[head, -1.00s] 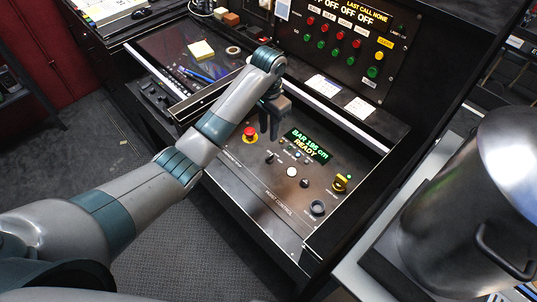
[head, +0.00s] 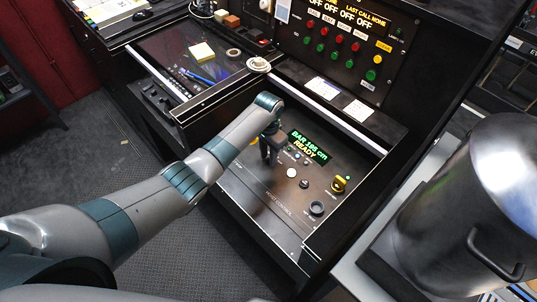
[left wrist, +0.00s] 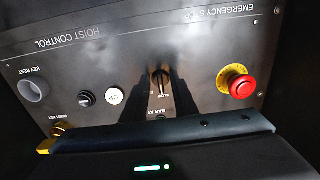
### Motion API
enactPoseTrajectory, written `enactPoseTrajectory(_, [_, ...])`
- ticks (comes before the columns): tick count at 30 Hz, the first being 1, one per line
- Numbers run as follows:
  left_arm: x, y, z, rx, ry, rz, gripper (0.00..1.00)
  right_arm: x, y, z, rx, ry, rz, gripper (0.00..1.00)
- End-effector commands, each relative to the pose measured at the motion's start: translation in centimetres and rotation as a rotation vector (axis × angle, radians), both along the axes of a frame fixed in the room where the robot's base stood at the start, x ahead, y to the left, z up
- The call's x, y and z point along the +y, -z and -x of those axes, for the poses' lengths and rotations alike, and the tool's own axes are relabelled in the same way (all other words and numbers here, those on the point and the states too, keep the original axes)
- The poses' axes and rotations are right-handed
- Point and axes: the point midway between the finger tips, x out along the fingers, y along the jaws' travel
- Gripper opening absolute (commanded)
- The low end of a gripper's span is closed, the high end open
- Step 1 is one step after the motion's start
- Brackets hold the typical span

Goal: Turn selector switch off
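The hoist control panel (head: 262,200) slopes below my left arm. A black pointer knob (left wrist: 160,78), which looks like a selector switch, sits between the red emergency stop and the white button in the left wrist view; its pointer stands roughly upright there. My left gripper (head: 269,160) hangs over this knob in the head view and hides most of it. The two dark fingers show apart on either side of the knob in the left wrist view (left wrist: 164,82), with nothing held. Whether they touch the knob or panel I cannot tell. My right gripper is out of view.
A steel pot (head: 460,210) stands right.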

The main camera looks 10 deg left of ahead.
Motion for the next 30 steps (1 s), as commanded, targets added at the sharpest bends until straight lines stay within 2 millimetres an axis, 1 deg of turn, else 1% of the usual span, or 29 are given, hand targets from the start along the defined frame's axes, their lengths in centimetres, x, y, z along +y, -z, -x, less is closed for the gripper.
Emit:
enactPoseTrajectory(6, [0.0,0.0,0.0,0.000,0.000,0.000,0.26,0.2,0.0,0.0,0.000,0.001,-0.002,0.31])
enactPoseTrajectory(7, [0.0,0.0,0.0,0.000,0.000,0.000,0.21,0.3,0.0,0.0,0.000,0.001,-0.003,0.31])
enactPoseTrajectory(8, [0.0,0.0,0.0,0.000,0.000,0.000,0.14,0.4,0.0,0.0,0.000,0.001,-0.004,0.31])
enactPoseTrajectory(9, [0.0,0.0,0.0,0.000,0.000,0.000,0.04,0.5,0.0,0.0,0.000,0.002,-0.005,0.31])
enactPoseTrajectory(10, [0.0,0.0,0.0,0.000,0.000,0.000,0.00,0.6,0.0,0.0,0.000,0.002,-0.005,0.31])
enactPoseTrajectory(20, [0.0,-0.1,0.0,0.001,-0.012,0.000,0.00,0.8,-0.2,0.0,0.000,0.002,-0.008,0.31])
enactPoseTrajectory(26, [0.0,-0.2,0.1,0.003,-0.066,0.001,0.00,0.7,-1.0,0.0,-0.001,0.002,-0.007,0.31])
enactPoseTrajectory(30, [-0.1,-0.4,0.1,0.002,-0.139,0.001,0.00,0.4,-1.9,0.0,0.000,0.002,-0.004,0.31])
